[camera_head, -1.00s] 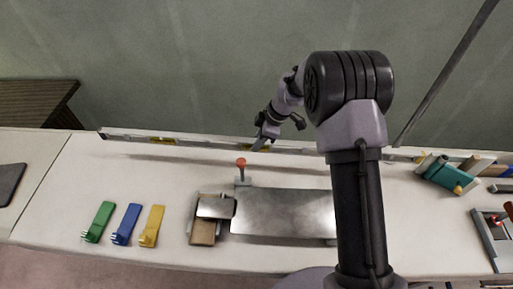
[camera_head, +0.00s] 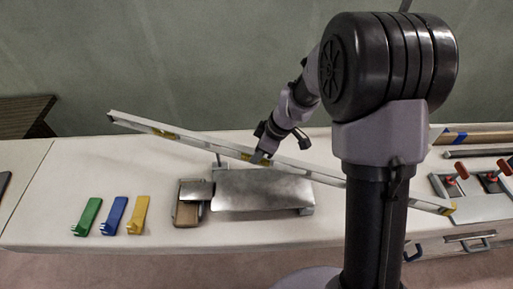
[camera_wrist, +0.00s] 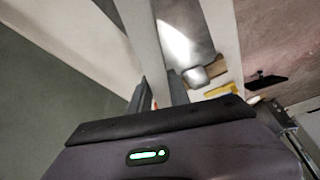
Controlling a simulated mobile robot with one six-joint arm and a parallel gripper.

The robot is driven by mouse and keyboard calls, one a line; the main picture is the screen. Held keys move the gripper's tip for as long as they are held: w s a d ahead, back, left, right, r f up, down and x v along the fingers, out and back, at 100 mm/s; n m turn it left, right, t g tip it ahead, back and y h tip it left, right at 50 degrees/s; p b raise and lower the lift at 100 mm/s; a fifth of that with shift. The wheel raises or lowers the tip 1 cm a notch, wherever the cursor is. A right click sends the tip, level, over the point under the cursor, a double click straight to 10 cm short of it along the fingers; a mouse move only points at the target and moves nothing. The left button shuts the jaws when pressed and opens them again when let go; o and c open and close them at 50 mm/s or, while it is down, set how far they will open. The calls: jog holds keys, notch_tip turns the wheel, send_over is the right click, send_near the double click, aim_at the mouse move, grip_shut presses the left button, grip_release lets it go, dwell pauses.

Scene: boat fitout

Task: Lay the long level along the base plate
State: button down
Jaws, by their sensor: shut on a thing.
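The long level (camera_head: 190,140) is a pale bar with yellow vials, slanting in the head view from upper left to lower right. My gripper (camera_head: 262,158) is shut on it near its middle and holds it above the bench, over the back edge of the base plate. My arm hides part of its right half. The base plate (camera_head: 265,192) is a flat shiny grey metal sheet on the bench, below and in front of the gripper. In the wrist view the level (camera_wrist: 143,40) runs away from the fingers (camera_wrist: 162,92), beside the shiny plate (camera_wrist: 176,40).
Green (camera_head: 87,215), blue (camera_head: 114,215) and yellow (camera_head: 138,214) tools lie at the left front. A small block with a grey plate (camera_head: 196,189) adjoins the base plate's left end. Red-handled clamps (camera_head: 452,180) and bars (camera_head: 475,138) are at the right.

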jog(key=a+f+n, duration=0.1)
jog(key=f, duration=0.1)
jog(key=a+f+n+g, duration=0.1)
jog(key=a+f, duration=0.1)
jog(key=a+f+n, duration=0.1)
jog(key=f+n, duration=0.1)
jog(key=shift+s+a+f+g+y+p, duration=0.15)
jog(key=shift+s+g+y+p, duration=0.1)
jog(key=shift+g+y+p, duration=0.1)
jog(key=shift+f+b, duration=0.4)
jog(key=shift+f, duration=0.65)
notch_tip(320, 180, down, 2)
jog(key=b, duration=0.2)
jog(key=shift+b, duration=0.4)
jog(key=c, duration=1.1)
grip_release()
jog(key=shift+c, duration=0.2)
